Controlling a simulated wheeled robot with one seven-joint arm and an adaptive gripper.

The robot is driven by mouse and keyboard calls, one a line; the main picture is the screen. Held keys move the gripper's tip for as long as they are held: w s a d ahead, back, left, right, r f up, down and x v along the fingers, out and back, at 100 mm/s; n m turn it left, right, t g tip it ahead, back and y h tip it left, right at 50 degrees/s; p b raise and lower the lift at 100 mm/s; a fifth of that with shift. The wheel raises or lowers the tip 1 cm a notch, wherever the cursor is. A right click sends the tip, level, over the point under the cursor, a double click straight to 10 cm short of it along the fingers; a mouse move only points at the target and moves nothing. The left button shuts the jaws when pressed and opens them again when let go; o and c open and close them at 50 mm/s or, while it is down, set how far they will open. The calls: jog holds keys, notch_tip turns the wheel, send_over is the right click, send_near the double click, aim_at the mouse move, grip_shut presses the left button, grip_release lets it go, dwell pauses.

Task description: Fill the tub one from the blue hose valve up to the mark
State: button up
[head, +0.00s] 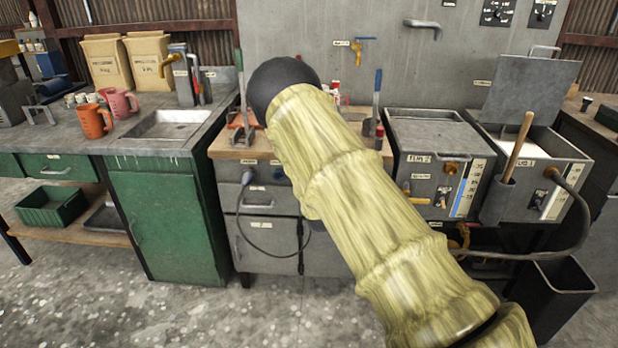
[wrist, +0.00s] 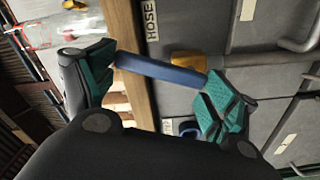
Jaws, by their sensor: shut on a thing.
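In the wrist view my gripper (wrist: 160,84) is shut on the blue lever (wrist: 160,70), which spans between its teal finger pads. The lever belongs to a brass valve (wrist: 188,60) next to a label reading HOSE (wrist: 151,20), on a grey cabinet front.
A closed tank (head: 430,133) with a gauge stands left of the open one. A dark hose (head: 578,225) loops at the far right, above a black bin (head: 552,300). A wooden bench top (head: 228,148) edges the cabinet. Another blue-handled tap (head: 364,38) is on the wall.

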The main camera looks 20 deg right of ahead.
dwell(0.4)
jog(key=o, duration=1.3)
jog(key=v, duration=1.2)
jog(key=shift+f, duration=0.1)
